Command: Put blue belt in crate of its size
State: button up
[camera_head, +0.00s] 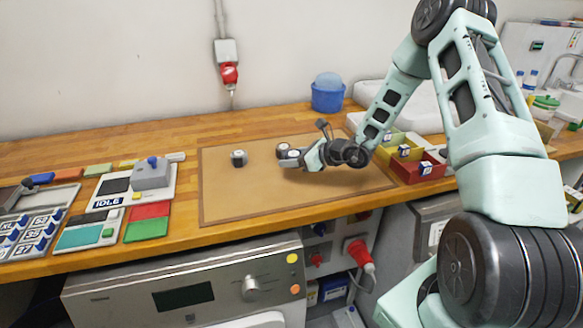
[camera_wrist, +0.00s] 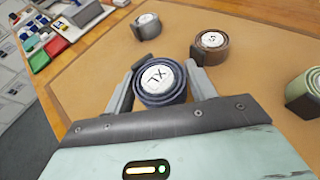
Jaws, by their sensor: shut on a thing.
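The blue belt (camera_wrist: 160,80) is a rolled coil with a white top label that seems to read XL. In the wrist view my gripper (camera_wrist: 160,88) is shut on it, one finger on each side. In the head view my gripper (camera_head: 288,157) is low over the brown mat; whether the belt touches the mat I cannot tell. The crates stand right of the mat: a red crate (camera_head: 424,176), a yellow crate (camera_head: 403,154) and a pale green crate (camera_head: 384,143) behind. Their front labels are too small to read.
A dark grey rolled belt (camera_wrist: 146,27), a brown one (camera_wrist: 210,47) and a green one (camera_wrist: 304,92) lie around the held belt on the mat (camera_head: 215,205). A blue tub (camera_head: 328,97) stands behind. A device and coloured pads (camera_head: 147,228) are at left.

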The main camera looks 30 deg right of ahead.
aim_at(293, 175)
jog(key=shift+f+p, duration=0.3)
jog(key=shift+f, duration=1.7)
jog(key=shift+f, duration=0.15)
jog(key=o, duration=1)
jog(key=shift+o, duration=0.2)
